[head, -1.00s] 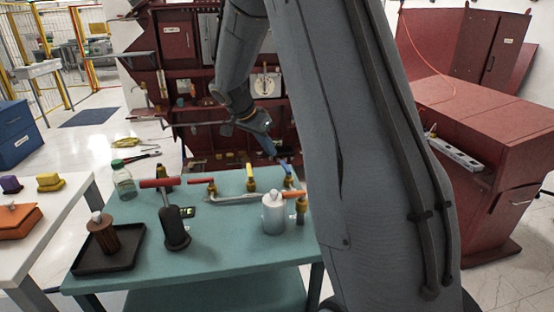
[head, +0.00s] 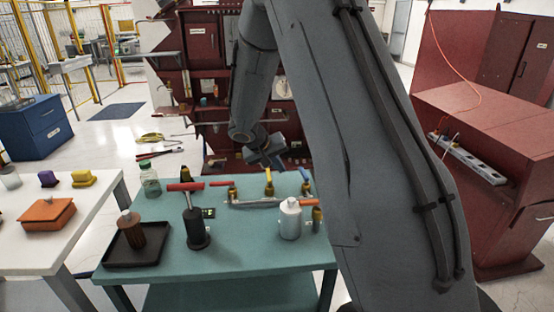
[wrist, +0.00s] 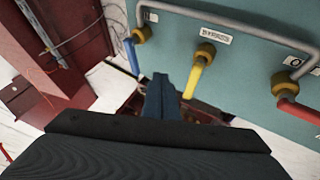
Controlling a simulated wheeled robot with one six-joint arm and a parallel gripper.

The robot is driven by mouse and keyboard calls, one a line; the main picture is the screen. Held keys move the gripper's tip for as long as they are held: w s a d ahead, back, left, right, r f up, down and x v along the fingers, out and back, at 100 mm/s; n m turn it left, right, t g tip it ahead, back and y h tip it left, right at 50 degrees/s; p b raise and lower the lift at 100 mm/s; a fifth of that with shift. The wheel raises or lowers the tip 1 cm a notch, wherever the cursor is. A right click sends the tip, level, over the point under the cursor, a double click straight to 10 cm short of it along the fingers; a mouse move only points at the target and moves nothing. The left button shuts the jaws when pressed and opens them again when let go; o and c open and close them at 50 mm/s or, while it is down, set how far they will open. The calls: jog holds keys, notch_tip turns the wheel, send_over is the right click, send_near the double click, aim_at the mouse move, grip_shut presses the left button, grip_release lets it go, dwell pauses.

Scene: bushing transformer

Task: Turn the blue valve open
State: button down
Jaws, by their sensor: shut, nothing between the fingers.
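The blue valve (head: 306,178) is a blue lever on a brass fitting at the far right of the pipe run on the teal table (head: 170,260). In the wrist view its blue handle (wrist: 133,56) points down in the picture, away from the panel. My gripper (head: 279,166) is just left of the blue handle in the head view, near the table's far edge. In the wrist view my gripper (wrist: 160,88) is shut and empty, between the blue handle and the yellow one, with a visible gap to the blue. My arm covers part of the table's right side.
A yellow lever (head: 269,175) and a red lever (head: 221,184) sit on the same pipe. A silver canister (head: 290,218), a black post with red T-handle (head: 196,225) and a dark tray (head: 121,261) stand nearer. A red cabinet (head: 490,130) is at right.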

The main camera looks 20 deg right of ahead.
aim_at(304, 174)
jog(key=x, duration=0.2)
jog(key=p+x, duration=0.1)
jog(key=x, duration=0.1)
jog(key=shift+s+d+r, duration=0.1)
jog(key=shift+d+r, duration=0.05)
jog(key=shift+d, duration=0.15)
jog(key=shift+s+d+r+p, duration=0.1)
jog(key=shift+s+d+p, duration=0.05)
jog(key=shift+d+p, duration=0.35)
jog(key=shift+s+d+p, duration=0.15)
jog(key=shift+d+p, duration=0.2)
jog(key=shift+d, duration=0.15)
jog(key=shift+d+p, duration=0.3)
jog(key=shift+d, duration=0.35)
